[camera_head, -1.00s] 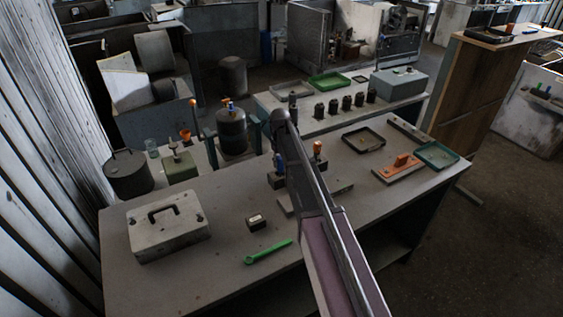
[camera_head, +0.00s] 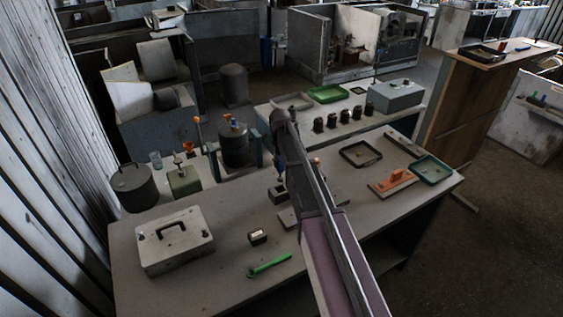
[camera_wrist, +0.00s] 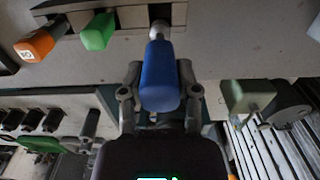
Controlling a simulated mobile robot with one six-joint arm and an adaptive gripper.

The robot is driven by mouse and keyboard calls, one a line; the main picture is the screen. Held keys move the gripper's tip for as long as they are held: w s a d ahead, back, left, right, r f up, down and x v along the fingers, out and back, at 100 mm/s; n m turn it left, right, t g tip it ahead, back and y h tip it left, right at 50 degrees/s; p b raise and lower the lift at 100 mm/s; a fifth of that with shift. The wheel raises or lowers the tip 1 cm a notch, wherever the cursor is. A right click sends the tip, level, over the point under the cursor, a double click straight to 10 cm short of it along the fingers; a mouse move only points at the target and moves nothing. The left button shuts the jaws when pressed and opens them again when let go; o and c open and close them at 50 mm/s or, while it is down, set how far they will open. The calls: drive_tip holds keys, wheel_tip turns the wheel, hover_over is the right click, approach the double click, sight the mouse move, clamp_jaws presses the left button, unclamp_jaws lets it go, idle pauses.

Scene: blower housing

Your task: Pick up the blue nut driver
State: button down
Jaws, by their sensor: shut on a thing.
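The blue nut driver's handle (camera_wrist: 160,76) fills the middle of the wrist view, with its pale metal shank pointing to the top edge. My gripper (camera_wrist: 160,84) has a finger on each side of the handle and is shut on it. In the head view, a small bit of the blue nut driver (camera_head: 280,170) shows beside my arm, which hides most of the gripper. I cannot tell whether the blue driver's tip is still in the rack.
On the workbench (camera_head: 210,280) lie a pale case (camera_head: 172,236), a small dark box (camera_head: 257,237) and a green wrench (camera_head: 269,265). An orange-handled float (camera_head: 392,181) and trays (camera_head: 361,153) sit to the right. Black cylinders (camera_head: 345,114) line the bench behind.

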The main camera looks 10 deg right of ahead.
drive_tip(key=shift+r, duration=0.15)
idle(0.5)
drive_tip(key=c, duration=1.1)
unclamp_jaws()
clamp_jaws()
drive_tip(key=shift+s, duration=0.1)
